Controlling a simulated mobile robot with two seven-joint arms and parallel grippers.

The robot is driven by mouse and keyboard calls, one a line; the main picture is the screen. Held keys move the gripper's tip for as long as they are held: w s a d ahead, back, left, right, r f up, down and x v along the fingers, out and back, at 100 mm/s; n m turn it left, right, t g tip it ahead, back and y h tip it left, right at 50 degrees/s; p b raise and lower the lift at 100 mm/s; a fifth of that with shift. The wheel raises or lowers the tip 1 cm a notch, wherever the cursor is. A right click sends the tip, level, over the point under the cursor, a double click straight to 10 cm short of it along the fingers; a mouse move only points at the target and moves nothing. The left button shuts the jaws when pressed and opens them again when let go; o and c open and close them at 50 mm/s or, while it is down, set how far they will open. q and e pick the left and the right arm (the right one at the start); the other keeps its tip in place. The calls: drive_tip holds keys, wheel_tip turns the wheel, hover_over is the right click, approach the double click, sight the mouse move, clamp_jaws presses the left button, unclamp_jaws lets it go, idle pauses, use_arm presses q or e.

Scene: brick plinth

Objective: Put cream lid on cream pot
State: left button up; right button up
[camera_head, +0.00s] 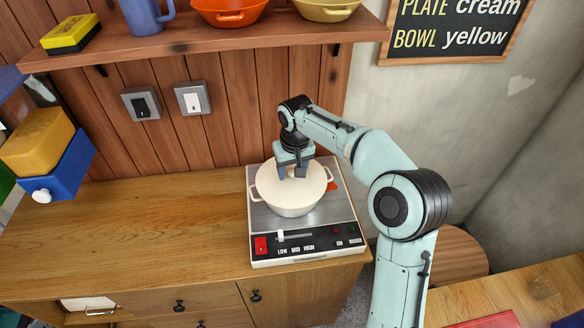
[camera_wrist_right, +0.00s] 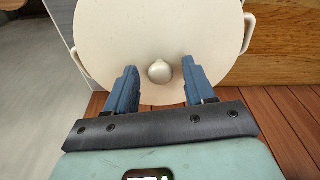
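The cream pot (camera_head: 292,208) stands on the hot plate, its side handles showing left and right. The cream lid (camera_head: 275,185) covers the pot's top and looks seated on its rim. The lid also fills the top of the right wrist view (camera_wrist_right: 115,40), with its round knob (camera_wrist_right: 159,71) facing me. My right gripper (camera_head: 294,172) is over the lid at the knob. Its fingers (camera_wrist_right: 157,78) are apart, one on each side of the knob, with a gap on both sides. My left gripper is in neither view.
The hot plate (camera_head: 262,215) has a red switch and a slider along its front. A shelf (camera_head: 200,40) with an orange bowl (camera_head: 229,12) runs above. Yellow and blue boxes (camera_head: 65,165) are at the left. The wooden counter (camera_head: 160,220) left of the hot plate is clear.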

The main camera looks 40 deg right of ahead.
sight(294, 183)
drive_tip(key=shift+r, duration=0.25)
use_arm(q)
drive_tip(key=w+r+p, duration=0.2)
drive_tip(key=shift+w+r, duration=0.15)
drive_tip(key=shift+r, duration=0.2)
use_arm(e)
wheel_tip(294, 183, up, 12)
drive_tip(key=s, duration=0.1)
drive_tip(key=shift+s+a+f, duration=0.15)
drive_tip(key=shift+s+a, duration=0.15)
drive_tip(key=shift+s, duration=0.05)
